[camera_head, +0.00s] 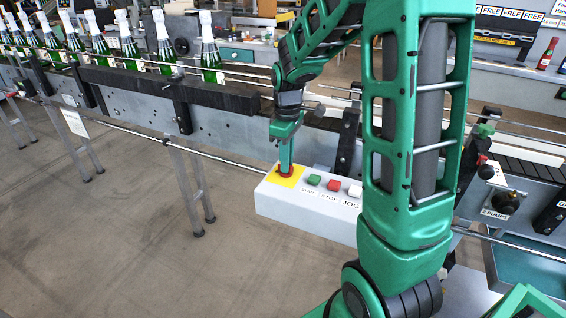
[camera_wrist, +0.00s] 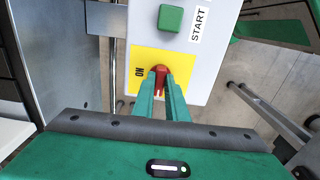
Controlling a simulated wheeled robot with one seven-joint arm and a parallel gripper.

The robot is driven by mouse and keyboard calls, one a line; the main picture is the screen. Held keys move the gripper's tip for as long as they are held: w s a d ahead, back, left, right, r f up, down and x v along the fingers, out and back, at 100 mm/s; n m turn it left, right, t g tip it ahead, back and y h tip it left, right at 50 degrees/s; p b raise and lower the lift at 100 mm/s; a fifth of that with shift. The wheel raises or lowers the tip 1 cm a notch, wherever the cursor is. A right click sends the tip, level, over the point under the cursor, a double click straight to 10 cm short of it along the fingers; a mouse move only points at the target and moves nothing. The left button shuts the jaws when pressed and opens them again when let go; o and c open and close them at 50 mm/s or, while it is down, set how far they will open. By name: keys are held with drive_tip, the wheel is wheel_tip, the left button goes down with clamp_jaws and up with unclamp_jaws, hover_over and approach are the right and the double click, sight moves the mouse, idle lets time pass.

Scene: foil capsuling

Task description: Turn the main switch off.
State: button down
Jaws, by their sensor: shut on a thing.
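The main switch is a red knob (camera_wrist: 158,73) on a yellow plate (camera_wrist: 144,62) at the left end of a white control box (camera_head: 305,211). An "ON" label shows on the yellow plate in the wrist view. My gripper (camera_head: 286,168) points down onto the switch, and its green fingers (camera_wrist: 161,90) are shut on the red knob. The knob's lower part is hidden between the fingers.
A green START button (camera_head: 314,180), a red STOP button (camera_head: 334,185) and a white JOG button (camera_head: 355,191) sit right of the switch. Behind the box runs a conveyor (camera_head: 130,97) with rails and several foil-topped bottles (camera_head: 210,55). The floor (camera_head: 110,220) at front left is clear.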

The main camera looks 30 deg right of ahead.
drive_tip(key=c, duration=1.8)
unclamp_jaws()
drive_tip(key=shift+w+a+r, duration=0.1)
drive_tip(key=shift+w+a, duration=0.05)
drive_tip(key=shift+w, duration=0.05)
drive_tip(key=shift+o, duration=0.2)
drive_tip(key=shift+s, duration=0.1)
wheel_tip(320, 180, up, 11)
drive_tip(key=shift+f, duration=0.2)
